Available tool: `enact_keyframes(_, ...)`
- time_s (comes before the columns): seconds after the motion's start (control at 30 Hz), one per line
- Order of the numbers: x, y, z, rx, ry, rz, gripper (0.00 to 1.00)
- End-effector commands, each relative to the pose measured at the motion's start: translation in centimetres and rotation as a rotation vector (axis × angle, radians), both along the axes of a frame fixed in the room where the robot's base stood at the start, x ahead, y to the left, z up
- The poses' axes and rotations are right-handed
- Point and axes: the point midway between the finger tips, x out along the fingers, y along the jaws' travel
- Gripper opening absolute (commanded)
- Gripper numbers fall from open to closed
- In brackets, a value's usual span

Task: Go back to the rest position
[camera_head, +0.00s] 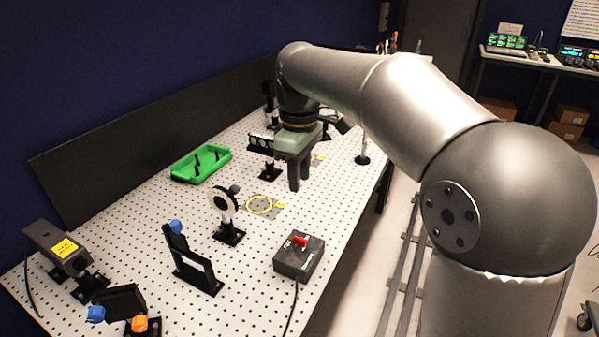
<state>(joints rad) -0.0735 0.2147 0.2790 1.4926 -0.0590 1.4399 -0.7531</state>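My gripper (299,182) hangs from my arm over the middle of the perforated table (150,222), fingers pointing down. Its two fingers look close together, seen from the side, and I cannot tell whether there is a gap between them. I see no object held below the fingertips. My arm reaches in from the right and bends down at the far end of its forearm.
A black box with a red switch (298,256) sits at the table's front right edge. A round optic on a post (225,205), a black frame mount (192,262) and a laser-like box (60,248) stand left. A green tray (201,164) lies behind; a dark panel (150,140) backs the table.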

Motion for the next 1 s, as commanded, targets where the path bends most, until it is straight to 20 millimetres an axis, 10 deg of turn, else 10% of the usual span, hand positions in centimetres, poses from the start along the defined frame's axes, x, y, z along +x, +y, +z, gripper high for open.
enact_keyframes(0.27, -3.1, -2.6, -1.8, -0.019, -0.009, -0.161, 0.3)
enact_keyframes(0.7, -19.3, -12.5, -12.6, 0.004, -0.039, -0.905, 0.3)
enact_keyframes(1.0, -23.7, -13.7, -15.9, 0.03, -0.034, -1.088, 0.3)
